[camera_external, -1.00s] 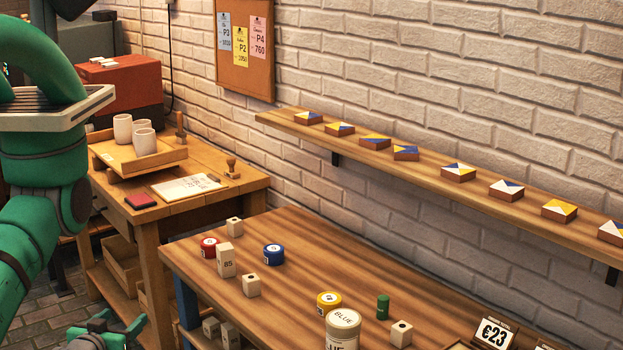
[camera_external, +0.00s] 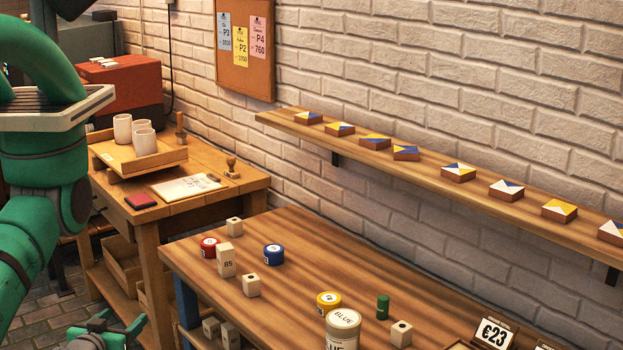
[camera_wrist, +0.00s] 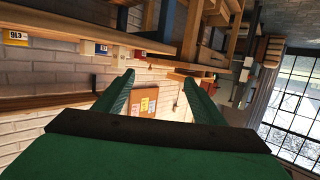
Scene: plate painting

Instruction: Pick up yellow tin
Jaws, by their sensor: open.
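The yellow tin (camera_external: 328,302) stands on the wooden table, just behind a larger cream tin marked BLUE (camera_external: 343,326) that hides part of its lower side. My gripper (camera_external: 108,330) is at the lower left of the external view, off the table's left end and well apart from the yellow tin. In the wrist view my gripper (camera_wrist: 155,90) shows two green fingers spread apart with nothing between them.
A wall shelf (camera_external: 430,163) holds painted tiles above. A side bench (camera_external: 235,193) stands at left.

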